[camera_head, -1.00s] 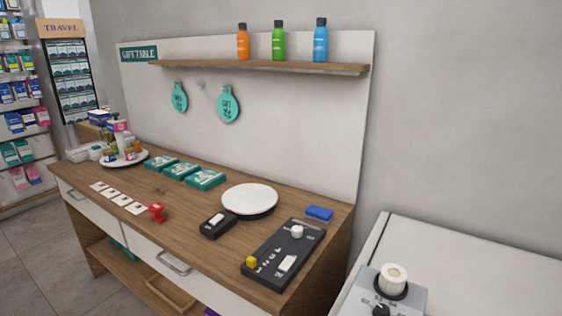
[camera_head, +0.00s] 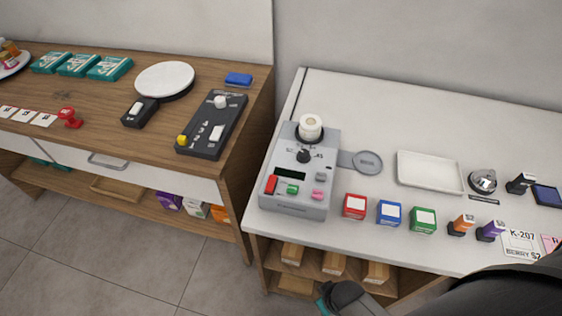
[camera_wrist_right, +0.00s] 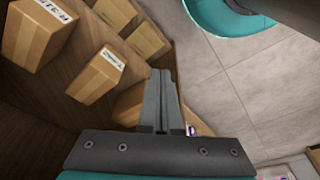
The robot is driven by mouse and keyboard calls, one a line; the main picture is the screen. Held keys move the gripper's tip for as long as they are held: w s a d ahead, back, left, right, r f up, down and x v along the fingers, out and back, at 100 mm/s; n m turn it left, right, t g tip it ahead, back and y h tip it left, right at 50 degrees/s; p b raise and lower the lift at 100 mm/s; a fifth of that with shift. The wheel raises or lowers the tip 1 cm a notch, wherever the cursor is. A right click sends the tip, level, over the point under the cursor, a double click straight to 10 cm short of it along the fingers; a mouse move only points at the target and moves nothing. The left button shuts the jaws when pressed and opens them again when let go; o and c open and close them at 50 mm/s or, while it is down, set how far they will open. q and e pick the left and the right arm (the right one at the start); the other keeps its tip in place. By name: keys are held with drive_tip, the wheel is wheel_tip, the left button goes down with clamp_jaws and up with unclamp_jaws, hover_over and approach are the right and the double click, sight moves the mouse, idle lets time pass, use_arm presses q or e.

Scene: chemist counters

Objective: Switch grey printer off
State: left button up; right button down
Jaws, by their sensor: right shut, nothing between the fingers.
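The grey printer (camera_head: 318,190) stands at the left end of the white counter in the head view. A white paper roll (camera_head: 310,126) and a dark knob (camera_head: 304,156) are on its top. Its front panel has a dark green display (camera_head: 290,175), a red switch (camera_head: 271,184), and green, pink and grey buttons. My right gripper (camera_wrist_right: 162,75) is shut and empty in the right wrist view. It is low beside the wooden shelf, apart from the printer. My right arm enters the head view from the lower right. My left gripper is not in view.
The white counter (camera_head: 400,110) also holds red, blue and green boxes, a white tray (camera_head: 430,171), a bell (camera_head: 483,180) and stamps. The wooden table (camera_head: 60,90) stands left, past a narrow gap.

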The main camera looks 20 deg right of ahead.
drive_tip(key=w+a+r+n+t+y+p, duration=0.1)
drive_tip(key=w+r+p, duration=0.2)
drive_tip(key=r, duration=0.9)
drive_tip(key=w+a+r+p, duration=0.15)
drive_tip(key=w+r, duration=0.25)
drive_tip(key=r, duration=0.8)
drive_tip(key=w+d+r+n+t+y+p, duration=0.1)
drive_tip(key=w+d+r+n+y, duration=0.1)
drive_tip(key=r, duration=0.7)
drive_tip(key=w+d+r+n+t+y+p, duration=0.1)
drive_tip(key=w+r+n+y, duration=0.3)
drive_tip(key=w+r, duration=0.5)
drive_tip(key=shift+w+d+r+n+p, duration=0.2)
drive_tip(key=shift+d+n+p, duration=0.4)
drive_tip(key=shift+n, duration=0.4)
drive_tip(key=shift+f, duration=0.15)
hover_over(271, 184)
drive_tip(key=d, duration=0.2)
drive_tip(key=f, duration=0.7)
drive_tip(key=shift+w+d+f, duration=0.1)
drive_tip(key=shift+w+f, duration=0.1)
drive_tip(key=shift+w, duration=0.05)
wheel_tip(271, 184, down, 2)
drive_tip(key=shift+d+f, duration=0.1)
drive_tip(key=shift+f, duration=0.7)
